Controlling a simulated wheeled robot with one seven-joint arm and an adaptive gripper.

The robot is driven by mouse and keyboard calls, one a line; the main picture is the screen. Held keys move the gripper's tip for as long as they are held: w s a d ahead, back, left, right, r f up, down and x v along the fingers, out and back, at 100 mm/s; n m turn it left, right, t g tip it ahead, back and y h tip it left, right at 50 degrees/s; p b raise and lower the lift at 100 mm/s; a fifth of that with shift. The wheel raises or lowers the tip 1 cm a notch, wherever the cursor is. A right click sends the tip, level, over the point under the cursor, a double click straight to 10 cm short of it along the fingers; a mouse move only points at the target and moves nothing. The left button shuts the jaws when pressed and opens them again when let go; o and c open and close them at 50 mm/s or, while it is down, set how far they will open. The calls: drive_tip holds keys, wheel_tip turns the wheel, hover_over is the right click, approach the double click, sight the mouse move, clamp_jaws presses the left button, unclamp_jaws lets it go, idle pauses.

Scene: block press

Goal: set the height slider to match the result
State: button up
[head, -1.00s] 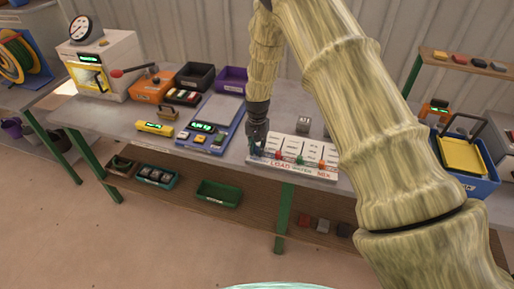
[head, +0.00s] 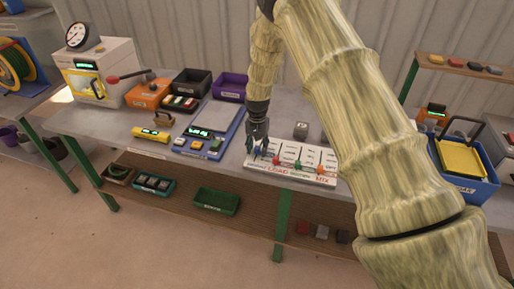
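The white slider panel (head: 318,180) lies at the front edge of the workbench. Its front strip reads LOAD, WATER and MIX to the right; the lettering at its left end is too small to read. A red knob (head: 276,161), a green knob (head: 298,165) and an orange knob (head: 320,168) show on it. My gripper (head: 257,152) points down over the panel's left end, at the leftmost slider. It hides most of that slider and its knob. I cannot tell whether the fingers touch the knob or are closed on it.
A blue scale (head: 226,140) with a lit green display stands just left of the panel. A grey cube (head: 300,130) stands behind it. A yellow device (head: 151,134), an orange box (head: 148,96) and bins are further left.

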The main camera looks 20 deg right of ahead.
sight(257, 147)
wheel_tip(257, 147, up, 12)
idle(0.7)
idle(0.4)
